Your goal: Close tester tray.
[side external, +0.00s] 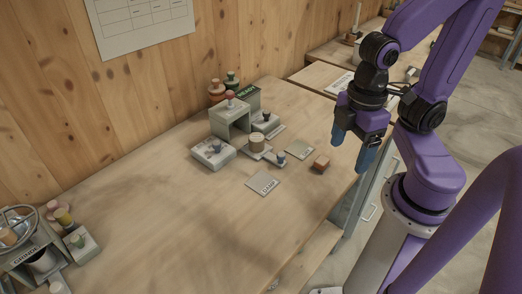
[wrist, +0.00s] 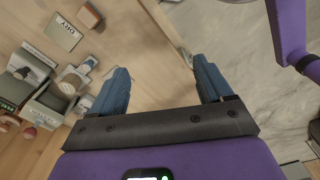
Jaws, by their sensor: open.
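A grey arch-shaped unit (side external: 232,117), which looks like the tester, stands near the wall in the side view. A low grey tray (side external: 268,155) sticks out from its front, with a tan cylinder (side external: 257,140) on it and a blue-grey knob (side external: 280,157) at its outer end. In the wrist view the unit (wrist: 48,100) is at the left edge, with the tray's knob (wrist: 91,62) nearby. My gripper (side external: 353,148) is open and empty, to the right of the tray, above the table's edge. Its two blue fingers show apart in the wrist view (wrist: 160,66).
A reddish-brown block (side external: 321,163) lies between the tray and my gripper. Flat cards (side external: 299,150) (side external: 263,183) lie near the tray. A grey box (side external: 213,153) stands left of the unit.

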